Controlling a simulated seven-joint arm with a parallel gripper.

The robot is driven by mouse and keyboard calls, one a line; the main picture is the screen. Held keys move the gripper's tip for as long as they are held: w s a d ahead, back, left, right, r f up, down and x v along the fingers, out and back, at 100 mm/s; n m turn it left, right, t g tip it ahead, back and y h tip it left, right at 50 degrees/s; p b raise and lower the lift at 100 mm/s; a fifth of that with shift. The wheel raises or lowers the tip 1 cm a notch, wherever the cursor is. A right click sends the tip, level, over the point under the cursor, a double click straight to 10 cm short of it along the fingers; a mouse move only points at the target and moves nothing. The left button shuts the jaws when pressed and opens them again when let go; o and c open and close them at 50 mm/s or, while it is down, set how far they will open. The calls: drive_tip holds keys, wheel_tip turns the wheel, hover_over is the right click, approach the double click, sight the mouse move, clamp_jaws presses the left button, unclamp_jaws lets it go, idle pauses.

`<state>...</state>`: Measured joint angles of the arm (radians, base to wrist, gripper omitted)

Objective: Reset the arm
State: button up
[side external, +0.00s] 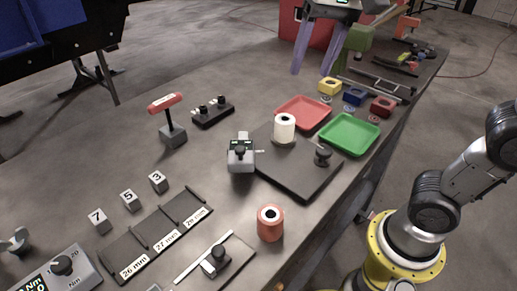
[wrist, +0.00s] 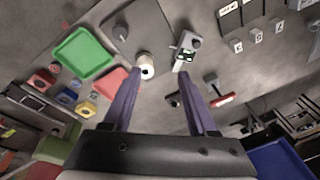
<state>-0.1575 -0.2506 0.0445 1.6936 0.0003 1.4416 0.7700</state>
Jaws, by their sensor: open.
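My gripper (side external: 311,70) hangs over the far part of the grey table in the side external view, its two purple fingers pointing down. In the wrist view my gripper (wrist: 159,75) has its fingers spread apart with nothing held between them. A white cylinder with a dark hole (side external: 284,128) stands on a dark plate (side external: 299,178), and it also shows just beyond the fingers in the wrist view (wrist: 145,62). A grey device with a small display (side external: 241,156) stands at the plate's left edge, apart from the fingers.
Red (side external: 303,111) and green (side external: 349,135) trays are empty. Yellow (side external: 330,86), blue (side external: 355,96) and red (side external: 382,106) blocks sit behind them. A red-handled tool (side external: 166,103) stands upright at left. An orange cylinder (side external: 270,222) and numbered cubes (side external: 129,199) stand nearer.

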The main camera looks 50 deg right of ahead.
drive_tip(key=s+d+f+n+t, duration=0.3)
drive_tip(key=s+f+n, duration=0.4)
drive_tip(key=s+f, duration=0.4)
wheel_tip(320, 180, down, 2)
drive_tip(key=shift+d+f, duration=0.1)
drive_tip(key=shift+d, duration=0.6)
